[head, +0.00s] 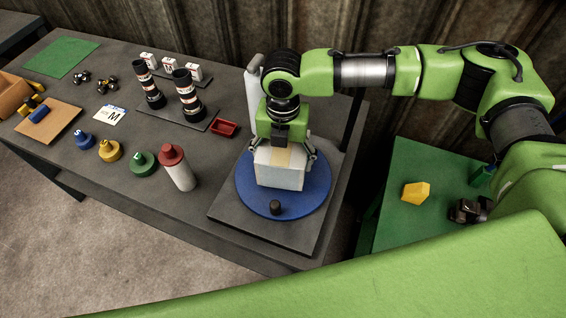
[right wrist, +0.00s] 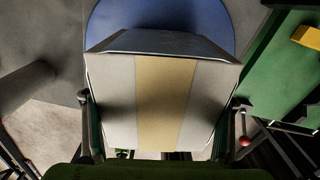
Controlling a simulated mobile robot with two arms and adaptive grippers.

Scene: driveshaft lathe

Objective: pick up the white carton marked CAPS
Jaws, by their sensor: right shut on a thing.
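The white carton (head: 280,175) stands upright over the blue round disc (head: 250,200), with a tan tape strip across its top. No CAPS marking shows from here. My right gripper (head: 283,154) comes down from above and is shut on the carton, a finger on each side. In the right wrist view the carton (right wrist: 110,100) fills the space between the fingers, and the blue disc (right wrist: 160,14) shows beyond it. I cannot tell whether the carton's base touches the disc.
A dark knob (head: 275,207) sits on the disc's front edge. A grey cylinder (head: 254,85) stands behind it. A red-capped white bottle (head: 180,173) and a small red tray (head: 224,128) are to the left. A green table (head: 410,165) with a yellow block (head: 416,192) is right.

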